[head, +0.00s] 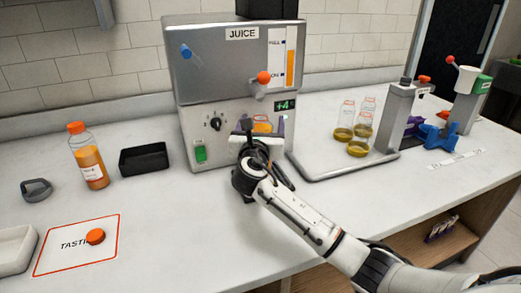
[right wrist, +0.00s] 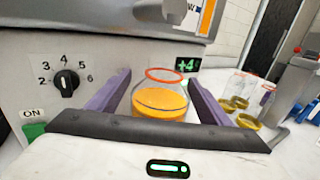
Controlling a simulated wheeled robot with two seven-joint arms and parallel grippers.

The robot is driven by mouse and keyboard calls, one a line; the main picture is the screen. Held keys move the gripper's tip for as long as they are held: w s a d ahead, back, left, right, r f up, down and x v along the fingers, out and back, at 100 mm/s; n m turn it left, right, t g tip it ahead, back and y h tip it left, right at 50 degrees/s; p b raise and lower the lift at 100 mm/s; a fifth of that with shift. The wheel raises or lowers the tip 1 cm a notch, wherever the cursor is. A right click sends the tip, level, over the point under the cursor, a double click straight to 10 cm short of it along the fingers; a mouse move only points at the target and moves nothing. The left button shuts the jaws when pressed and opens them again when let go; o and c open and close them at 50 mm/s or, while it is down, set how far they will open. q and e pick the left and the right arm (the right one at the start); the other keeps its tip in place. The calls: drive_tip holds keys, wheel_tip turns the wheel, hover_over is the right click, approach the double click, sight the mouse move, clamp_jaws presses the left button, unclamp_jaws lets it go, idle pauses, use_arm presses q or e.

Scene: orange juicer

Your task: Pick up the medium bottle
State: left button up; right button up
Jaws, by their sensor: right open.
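The juicer (head: 225,62) is a grey machine labelled JUICE. An open-topped clear container with orange juice (right wrist: 160,103) and a red-orange ring at its top stands at its front; whether it is the medium bottle I cannot tell. My right gripper (head: 262,130) is in front of the juicer. In the right wrist view its purple fingers (right wrist: 158,98) are open, one on each side of the container, with no clear contact. In the head view the gripper hides most of the container. A capped, labelled bottle of orange juice (head: 89,158) stands at the left. My left gripper is out of view.
A black tray (head: 144,158) lies left of the juicer. An orange cap (head: 95,236) lies on the TASTING card (head: 60,262). The front counter middle is clear.

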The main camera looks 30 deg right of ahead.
clamp_jaws()
drive_tip(key=shift+r, duration=0.1)
idle(0.3)
